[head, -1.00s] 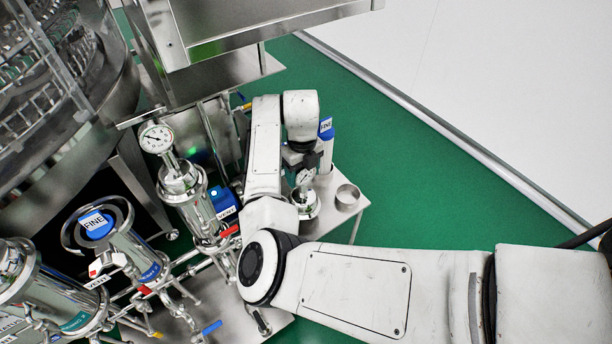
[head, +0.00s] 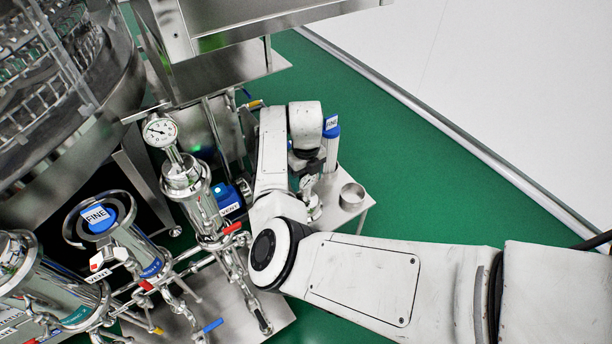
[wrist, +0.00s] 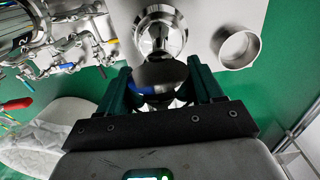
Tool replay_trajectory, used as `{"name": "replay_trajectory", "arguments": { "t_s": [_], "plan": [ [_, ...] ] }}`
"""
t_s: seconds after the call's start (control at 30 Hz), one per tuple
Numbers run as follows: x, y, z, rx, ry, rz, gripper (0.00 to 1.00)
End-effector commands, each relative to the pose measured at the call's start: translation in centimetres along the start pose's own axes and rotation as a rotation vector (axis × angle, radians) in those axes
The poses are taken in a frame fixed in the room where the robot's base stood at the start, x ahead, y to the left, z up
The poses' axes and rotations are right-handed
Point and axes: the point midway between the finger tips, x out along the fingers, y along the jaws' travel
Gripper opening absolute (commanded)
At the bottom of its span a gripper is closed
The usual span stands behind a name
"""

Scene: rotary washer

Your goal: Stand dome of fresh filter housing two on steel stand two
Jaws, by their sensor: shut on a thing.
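My gripper (wrist: 160,70) is shut on the upper part of a polished steel dome (wrist: 160,30), with one dark finger on each side. A dark rounded part between the fingers hides some of it. I cannot tell which is stand two.
A cylinder with a blue FINE label (head: 331,130) stands behind the dome. The steel table (head: 345,222) has little free room. Green floor is open to the right.

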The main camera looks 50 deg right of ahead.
Motion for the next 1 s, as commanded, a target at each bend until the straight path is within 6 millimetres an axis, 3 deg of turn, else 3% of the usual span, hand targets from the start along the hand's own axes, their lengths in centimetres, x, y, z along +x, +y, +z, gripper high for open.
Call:
{"name": "replay_trajectory", "arguments": {
  "t_s": [0.07, 0.1, 0.3, 0.37, 0.7, 1.0],
  "plan": [
    [0.1, 0.0, 0.1, 0.0, -0.002, -0.002, 0.0],
    [0.3, 0.0, 0.0, 0.0, 0.0, 0.0, 0.68],
    [0.2, 0.0, 0.0, 0.0, 0.001, 0.0, 0.87],
    [0.2, 0.0, 0.0, 0.0, 0.001, 0.0, 0.91],
    [-0.6, 0.0, 0.0, 0.0, -0.001, 0.0, 0.91],
    [-6.1, 0.0, 0.1, 0.001, -0.003, -0.001, 0.91]
  ]
}}
